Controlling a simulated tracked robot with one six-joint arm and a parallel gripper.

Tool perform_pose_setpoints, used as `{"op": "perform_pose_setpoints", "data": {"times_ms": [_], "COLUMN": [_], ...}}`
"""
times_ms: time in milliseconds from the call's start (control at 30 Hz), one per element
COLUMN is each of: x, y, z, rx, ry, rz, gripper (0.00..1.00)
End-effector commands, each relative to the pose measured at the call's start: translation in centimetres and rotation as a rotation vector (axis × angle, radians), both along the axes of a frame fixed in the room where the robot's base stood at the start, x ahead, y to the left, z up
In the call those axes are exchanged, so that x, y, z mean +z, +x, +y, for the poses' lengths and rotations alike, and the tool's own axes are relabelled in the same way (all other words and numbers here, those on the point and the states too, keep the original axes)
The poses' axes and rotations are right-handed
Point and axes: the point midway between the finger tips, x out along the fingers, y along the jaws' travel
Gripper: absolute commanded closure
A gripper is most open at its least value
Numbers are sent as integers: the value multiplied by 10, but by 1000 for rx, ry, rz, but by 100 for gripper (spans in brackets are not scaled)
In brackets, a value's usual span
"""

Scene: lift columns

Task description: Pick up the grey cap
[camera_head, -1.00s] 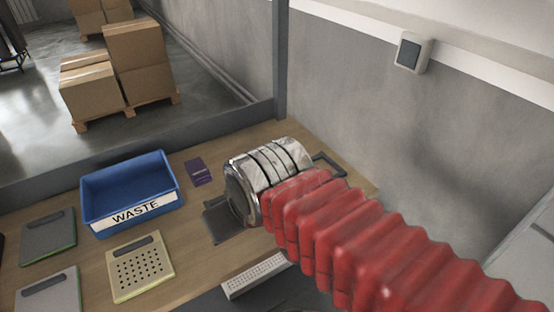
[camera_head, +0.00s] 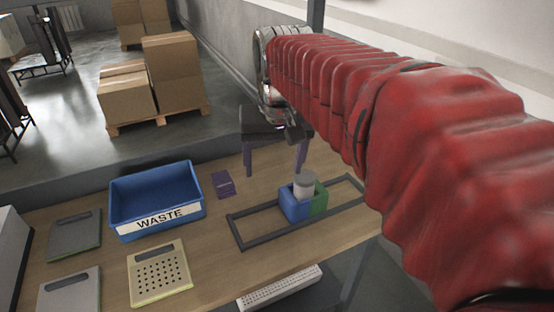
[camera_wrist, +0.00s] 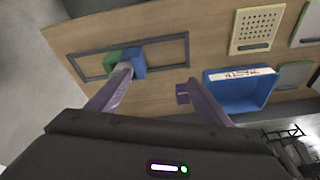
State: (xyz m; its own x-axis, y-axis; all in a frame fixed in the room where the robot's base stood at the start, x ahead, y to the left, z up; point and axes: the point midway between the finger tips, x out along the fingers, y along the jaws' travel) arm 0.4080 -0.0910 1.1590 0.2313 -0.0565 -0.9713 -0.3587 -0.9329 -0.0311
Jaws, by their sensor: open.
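The grey cap (camera_head: 304,184) is a short pale cylinder standing on top of a blue block (camera_head: 295,206) and a green block (camera_head: 320,200) set side by side on the table. My gripper (camera_head: 274,173) has two purple fingers, spread apart and empty, pointing down above the table. In the head view it hangs to the left of and higher than the cap. In the wrist view my gripper (camera_wrist: 158,78) shows its left finger partly over the cap (camera_wrist: 122,69), which is mostly hidden there; contact cannot be judged.
A dark rectangular frame (camera_head: 240,239) on the table surrounds the blocks. Grey panels (camera_head: 75,236) lie farther left.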

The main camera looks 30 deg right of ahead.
Motion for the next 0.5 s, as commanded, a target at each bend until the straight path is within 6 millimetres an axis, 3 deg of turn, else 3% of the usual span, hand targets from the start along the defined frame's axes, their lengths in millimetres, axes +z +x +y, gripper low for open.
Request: {"op": "perform_pose_setpoints", "data": {"times_ms": [200, 500], "x": [6, 4], "y": [33, 68], "z": [-44, -110], "rx": [-120, -280], "ry": [30, 75], "rz": [76, 173], "gripper": [28, 28]}}
